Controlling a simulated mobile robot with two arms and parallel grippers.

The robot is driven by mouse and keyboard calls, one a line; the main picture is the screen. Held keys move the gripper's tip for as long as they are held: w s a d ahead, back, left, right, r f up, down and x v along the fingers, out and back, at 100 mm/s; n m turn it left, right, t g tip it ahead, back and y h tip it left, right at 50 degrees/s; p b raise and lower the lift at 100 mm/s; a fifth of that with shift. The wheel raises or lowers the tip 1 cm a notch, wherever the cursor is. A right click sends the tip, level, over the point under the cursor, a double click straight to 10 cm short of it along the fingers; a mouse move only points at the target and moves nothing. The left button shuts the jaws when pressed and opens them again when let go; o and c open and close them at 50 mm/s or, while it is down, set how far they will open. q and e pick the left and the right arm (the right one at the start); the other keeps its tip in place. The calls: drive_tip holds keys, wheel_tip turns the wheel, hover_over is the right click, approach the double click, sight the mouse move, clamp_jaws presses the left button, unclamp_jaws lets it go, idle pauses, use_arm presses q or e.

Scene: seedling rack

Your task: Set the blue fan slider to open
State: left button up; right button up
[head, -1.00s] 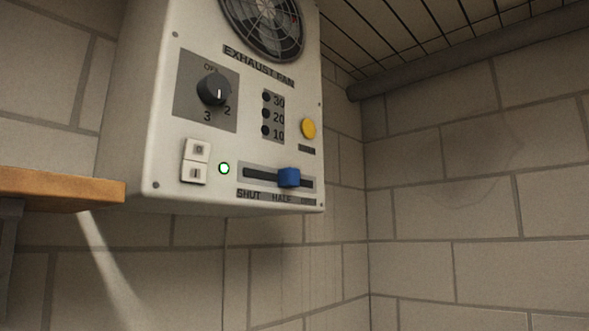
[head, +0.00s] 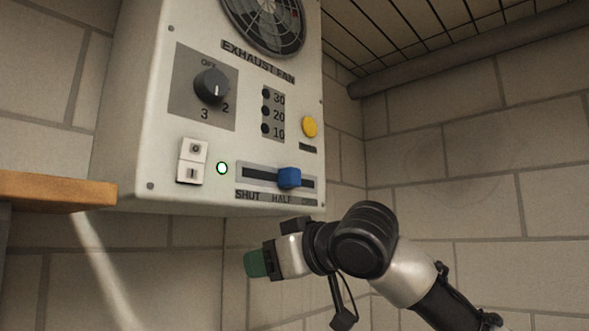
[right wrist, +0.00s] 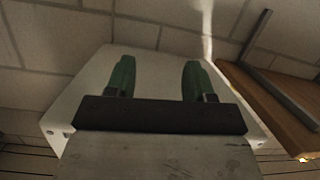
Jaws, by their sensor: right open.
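The blue fan slider (head: 289,177) is a blue knob in a dark horizontal slot on the white exhaust fan box (head: 150,110). It stands right of the slot's middle, a little right of the "HALF" label. "SHUT" is at the slot's left end; the label at the right end is too dark to read. My right gripper (head: 255,264) has green fingers and is below the box, apart from the slider. In the right wrist view its two green fingers (right wrist: 157,77) are apart with nothing between them, with the box (right wrist: 150,65) behind. My left gripper is not in view.
The box also carries a dark dial (head: 211,86), a white rocker switch (head: 192,160), a lit green lamp (head: 222,168) and a yellow button (head: 309,127). A wooden shelf (head: 60,190) juts in at the left. A pipe (head: 470,55) runs along the upper right wall.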

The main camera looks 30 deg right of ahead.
sight(296, 170)
drive_tip(key=s+d+r+m+t, duration=0.1)
drive_tip(key=s+d+r, duration=0.2)
drive_tip(key=s+r, duration=0.4)
drive_tip(key=s+d+r+m+t, duration=0.1)
drive_tip(key=s+d+r, duration=0.2)
drive_tip(key=s+r, duration=0.35)
drive_tip(key=p+x, duration=0.1)
drive_tip(key=x, duration=0.2)
drive_tip(key=p+x, duration=0.2)
drive_tip(key=x, duration=0.2)
drive_tip(key=p+x, duration=0.1)
drive_tip(key=x, duration=0.3)
drive_tip(key=shift+w+r+p, duration=0.15)
drive_tip(key=shift+r+p, duration=0.15)
clamp_jaws()
